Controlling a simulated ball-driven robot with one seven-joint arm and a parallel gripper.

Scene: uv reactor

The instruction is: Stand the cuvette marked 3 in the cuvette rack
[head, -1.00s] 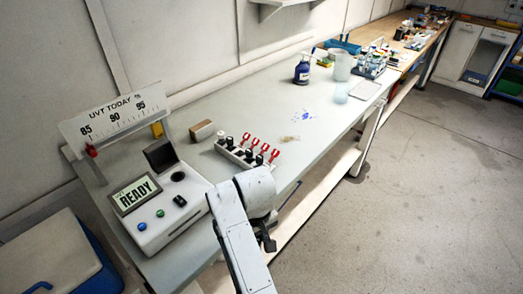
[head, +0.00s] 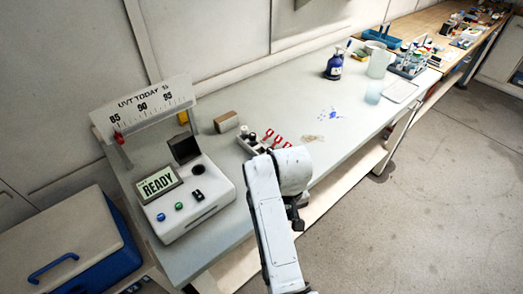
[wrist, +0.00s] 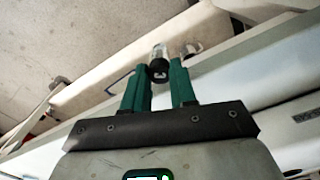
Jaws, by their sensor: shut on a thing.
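My gripper (wrist: 160,82) has green fingers in the wrist view and is shut on a small clear cuvette with a black cap (wrist: 158,71). A pale mark shows on the cap, too small to read. The held cuvette is over the bench's edge in that view. In the head view my arm hides the gripper's fingers and the cuvette.
A white reader (head: 184,208) showing READY stands left of my arm, under a UVT scale (head: 143,104). A brown block (head: 227,122) is beside the rack. A blue bottle (head: 334,65) and a jug (head: 379,64) stand farther back.

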